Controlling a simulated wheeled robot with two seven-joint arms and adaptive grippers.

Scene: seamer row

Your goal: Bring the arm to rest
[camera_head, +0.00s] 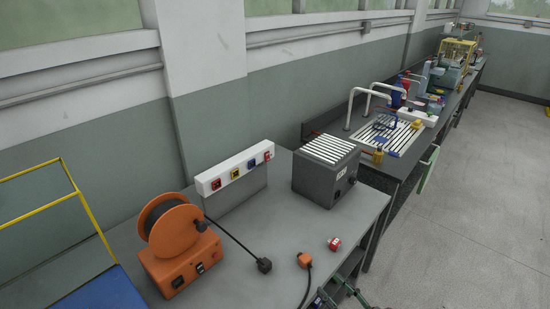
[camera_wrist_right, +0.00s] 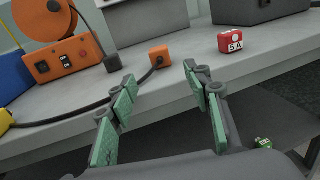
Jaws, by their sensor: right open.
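My right gripper (camera_head: 338,292) shows at the bottom edge of the head view, by the front edge of the grey bench (camera_head: 358,228). In the right wrist view its two green-padded fingers (camera_wrist_right: 159,76) are spread apart with nothing between them. Beyond the fingertips an orange connector (camera_wrist_right: 160,55) on a black cable lies on the bench top, apart from them. A red block marked 5A (camera_wrist_right: 231,42) sits to its right; it also shows in the head view (camera_head: 334,244). My left gripper is in neither view.
An orange cable reel (camera_head: 180,242) with a black plug (camera_head: 264,265) stands at the bench's left. A socket strip (camera_head: 236,169) and a slatted dark box (camera_head: 325,172) stand behind. A sink bench (camera_head: 388,135) adjoins at the right. Floor (camera_head: 475,190) beyond is clear.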

